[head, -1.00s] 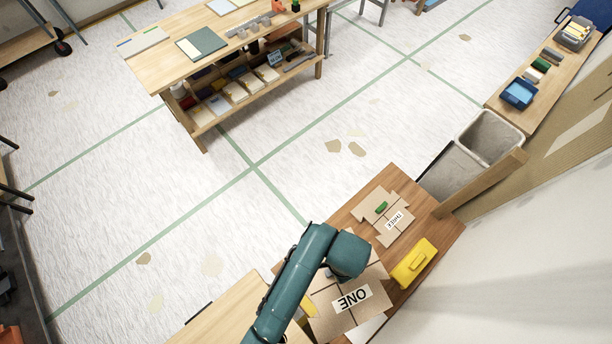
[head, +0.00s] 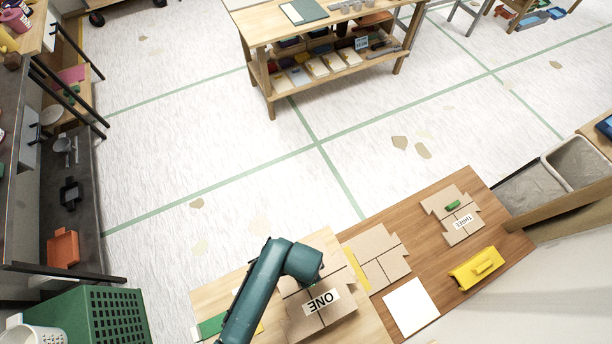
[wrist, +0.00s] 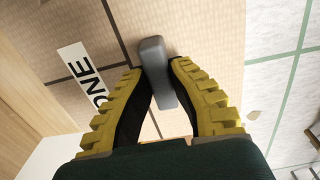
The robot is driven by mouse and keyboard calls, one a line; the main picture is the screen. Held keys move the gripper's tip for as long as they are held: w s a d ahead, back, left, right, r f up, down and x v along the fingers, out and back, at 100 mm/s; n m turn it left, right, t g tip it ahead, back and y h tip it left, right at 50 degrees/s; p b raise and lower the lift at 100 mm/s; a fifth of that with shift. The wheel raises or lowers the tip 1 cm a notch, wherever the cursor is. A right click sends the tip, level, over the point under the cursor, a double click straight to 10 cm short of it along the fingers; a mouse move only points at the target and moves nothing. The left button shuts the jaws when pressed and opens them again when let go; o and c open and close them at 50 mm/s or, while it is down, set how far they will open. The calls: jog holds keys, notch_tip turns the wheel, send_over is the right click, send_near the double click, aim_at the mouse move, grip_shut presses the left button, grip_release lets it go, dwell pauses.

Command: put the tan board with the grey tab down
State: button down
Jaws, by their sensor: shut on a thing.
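The tan board (head: 335,309) labelled ONE is above the light wood tabletop in the head view. Its grey tab (wrist: 158,78) stands up between my fingers in the wrist view. My gripper (wrist: 157,70), with yellow ridged fingers, is shut on this tab. In the head view my teal arm hides the gripper, the tab and part of the board. I cannot tell whether the board touches the surface below.
The light wood tabletop (head: 228,285) adjoins a darker wood surface (head: 450,302). On the darker one are a tan board (head: 380,252), a tan board labelled THREE (head: 452,229) with a green tab (head: 453,205), a white sheet (head: 411,306) and a yellow block (head: 467,277).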

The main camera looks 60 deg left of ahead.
jog(key=shift+f, duration=2.35)
jog(key=c, duration=1.1)
grip_release()
jog(key=shift+f+b, duration=0.15)
jog(key=shift+b, duration=0.15)
notch_tip(320, 180, up, 12)
jog(key=shift+a+r+p, duration=0.15)
jog(key=shift+p, duration=0.6)
